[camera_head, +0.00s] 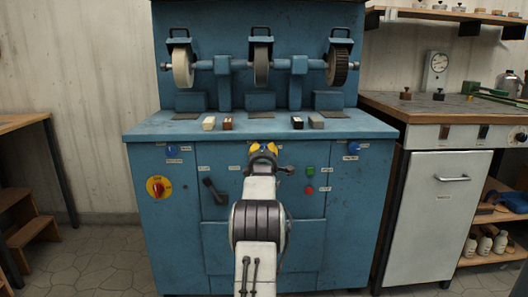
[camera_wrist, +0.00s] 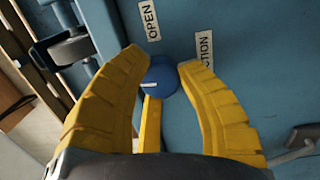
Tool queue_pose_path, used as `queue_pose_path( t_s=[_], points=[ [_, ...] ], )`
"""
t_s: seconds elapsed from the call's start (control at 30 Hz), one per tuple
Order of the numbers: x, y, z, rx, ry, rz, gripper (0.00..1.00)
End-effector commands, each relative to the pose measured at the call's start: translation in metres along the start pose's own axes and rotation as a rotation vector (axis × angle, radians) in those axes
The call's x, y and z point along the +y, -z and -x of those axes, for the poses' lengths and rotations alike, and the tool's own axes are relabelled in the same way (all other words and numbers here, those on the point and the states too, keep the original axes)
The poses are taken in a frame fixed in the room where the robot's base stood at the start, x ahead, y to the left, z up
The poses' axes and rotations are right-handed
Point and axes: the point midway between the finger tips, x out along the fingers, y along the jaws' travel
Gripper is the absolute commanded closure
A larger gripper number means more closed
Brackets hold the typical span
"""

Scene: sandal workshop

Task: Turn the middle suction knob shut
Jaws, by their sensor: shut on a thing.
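My gripper (camera_head: 263,147) is at the upper middle of the blue machine's front panel, where it hides the middle suction knob in the head view. In the wrist view, its yellow fingers (camera_wrist: 167,72) are closed around the round blue knob (camera_wrist: 160,76), one on each side. The knob carries a short white line, which lies nearly level on its left part in that view.
Similar blue knobs are at the left (camera_head: 172,150) and right (camera_head: 353,147) of the panel. A red-and-yellow switch (camera_head: 158,187), a black lever (camera_head: 214,191), a green button (camera_head: 310,171) and a red button (camera_head: 309,190) are nearby. Grinding wheels stand above.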

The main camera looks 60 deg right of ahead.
Motion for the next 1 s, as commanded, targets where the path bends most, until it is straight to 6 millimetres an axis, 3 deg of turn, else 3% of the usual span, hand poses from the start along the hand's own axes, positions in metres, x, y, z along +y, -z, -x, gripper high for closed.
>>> queue_pose_path(
  t_s=[0.3, 0.73, 1.0],
  points=[
    [0.000, 0.001, 0.000, 0.001, -0.001, -0.001, 0.40],
    [0.000, 0.000, 0.004, 0.001, 0.001, -0.001, 0.39],
    [0.001, 0.001, 0.026, 0.001, 0.001, -0.001, 0.39]
  ],
)
